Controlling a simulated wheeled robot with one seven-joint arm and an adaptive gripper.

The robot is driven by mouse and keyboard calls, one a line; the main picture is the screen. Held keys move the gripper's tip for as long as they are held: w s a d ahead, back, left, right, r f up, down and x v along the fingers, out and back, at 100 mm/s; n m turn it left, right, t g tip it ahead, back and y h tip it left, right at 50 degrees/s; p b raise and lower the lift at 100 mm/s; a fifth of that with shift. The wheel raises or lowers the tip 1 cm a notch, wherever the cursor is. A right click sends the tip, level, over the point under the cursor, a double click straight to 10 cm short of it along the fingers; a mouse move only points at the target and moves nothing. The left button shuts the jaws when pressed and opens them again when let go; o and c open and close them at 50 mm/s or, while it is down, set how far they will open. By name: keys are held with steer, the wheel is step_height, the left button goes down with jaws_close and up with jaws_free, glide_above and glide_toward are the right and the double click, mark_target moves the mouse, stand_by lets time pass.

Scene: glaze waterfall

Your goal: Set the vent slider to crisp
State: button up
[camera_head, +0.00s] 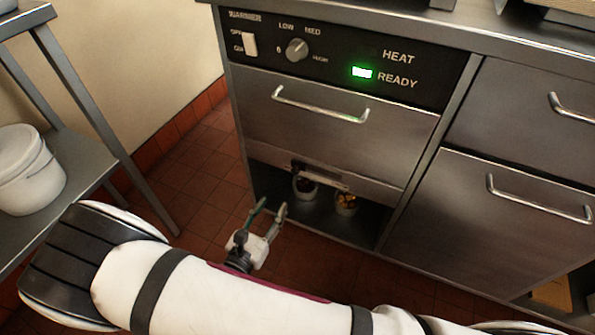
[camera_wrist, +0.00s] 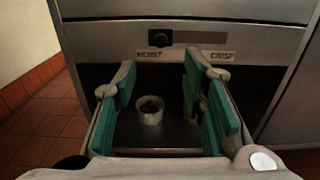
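The vent slider is a dark knob (camera_wrist: 159,39) in a horizontal slot on a steel front panel. The knob sits at the left end of the slot, above the MOIST label (camera_wrist: 149,54). The CRISP label (camera_wrist: 222,56) is under the slot's right end. In the head view the slider panel (camera_head: 320,176) shows low on the warmer, its lettering too small to read. My gripper (camera_wrist: 160,78) is open and empty, its green-padded fingers spread below the slider and apart from it. In the head view my gripper (camera_head: 270,209) is in front of the open lower bay.
A white cup (camera_wrist: 149,111) with dark contents stands in the bay below the slider. A drawer handle (camera_head: 320,104) juts out above. A metal shelf with a white pot (camera_head: 28,168) stands left. The green READY light (camera_head: 362,72) is lit.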

mark_target(295, 171)
steer(key=b+x, duration=0.4)
steer(key=x, duration=0.9)
steer(key=shift+w, duration=0.2)
jaws_close()
steer(key=shift+d, duration=0.1)
